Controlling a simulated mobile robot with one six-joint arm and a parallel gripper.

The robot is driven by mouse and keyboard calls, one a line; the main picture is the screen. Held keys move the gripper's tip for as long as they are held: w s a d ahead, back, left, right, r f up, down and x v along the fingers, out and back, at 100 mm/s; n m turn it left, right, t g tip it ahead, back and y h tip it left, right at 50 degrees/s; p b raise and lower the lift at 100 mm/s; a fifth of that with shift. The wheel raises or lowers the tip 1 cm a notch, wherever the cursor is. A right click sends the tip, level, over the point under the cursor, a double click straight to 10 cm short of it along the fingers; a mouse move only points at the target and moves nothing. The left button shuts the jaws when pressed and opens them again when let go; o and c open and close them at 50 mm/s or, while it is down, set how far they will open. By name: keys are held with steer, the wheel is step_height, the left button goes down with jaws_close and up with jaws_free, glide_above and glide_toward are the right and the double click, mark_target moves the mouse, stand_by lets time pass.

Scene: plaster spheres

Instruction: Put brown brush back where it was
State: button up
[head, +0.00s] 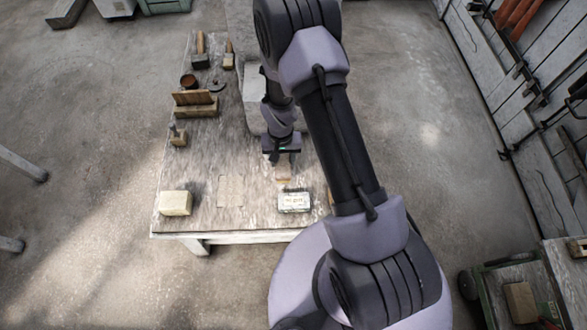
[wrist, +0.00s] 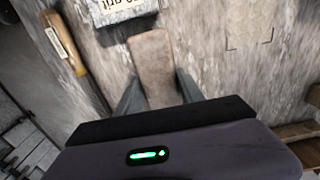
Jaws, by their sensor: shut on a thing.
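My gripper (head: 282,155) hangs low over the tabletop, pointing down. In the wrist view its two dark fingers (wrist: 155,95) are shut on the sides of a flat, oblong brown piece, which I take to be the brown brush (wrist: 152,62). Its wooden back faces the camera; no bristles can be made out. In the head view only a small tan part of the brush (head: 283,174) shows below the gripper. I cannot tell whether it touches the table. A pale box with grit lettering (head: 294,202) lies just in front of it; the box also shows in the wrist view (wrist: 118,10).
A pale rectangular patch (head: 230,190) lies left of the box. A wooden-handled tool (wrist: 64,43) lies near the table edge.

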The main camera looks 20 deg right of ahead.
mark_target(283, 167)
step_height(283, 167, down, 5)
steer(key=shift+f+b, duration=0.15)
steer(key=shift+b, duration=0.75)
steer(key=o, duration=1.2)
